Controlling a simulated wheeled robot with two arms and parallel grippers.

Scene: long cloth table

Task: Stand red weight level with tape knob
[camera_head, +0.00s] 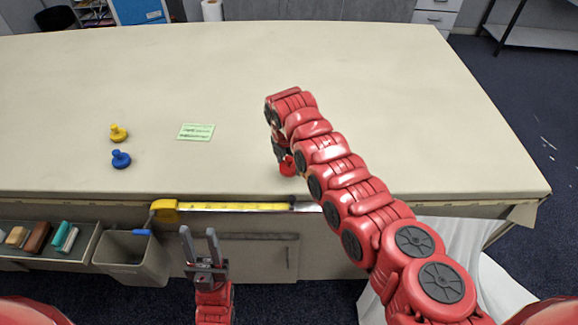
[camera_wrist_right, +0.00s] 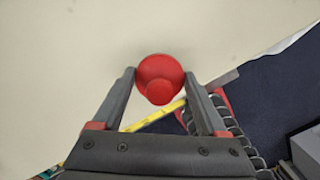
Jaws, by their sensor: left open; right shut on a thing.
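The red weight (camera_head: 288,167) is near the table's front edge, right of the middle in the head view; my arm partly covers it. My right gripper (camera_head: 281,157) is shut on it. In the right wrist view the red weight (camera_wrist_right: 161,72) sits between the two fingertips. I cannot tell whether its base touches the cloth. The yellow tape (camera_head: 235,207) runs along the front edge, its case (camera_head: 164,210) at the left end. A small dark piece (camera_head: 292,203), possibly the knob, shows near its right part. My left gripper (camera_head: 199,231) is open and empty in front of the table.
A yellow weight (camera_head: 118,133) and a blue weight (camera_head: 120,159) stand on the left of the table (camera_head: 400,80). A green card (camera_head: 196,132) lies between them and my right arm. A bin (camera_head: 132,258) and a tray (camera_head: 85,240) hang at the front left.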

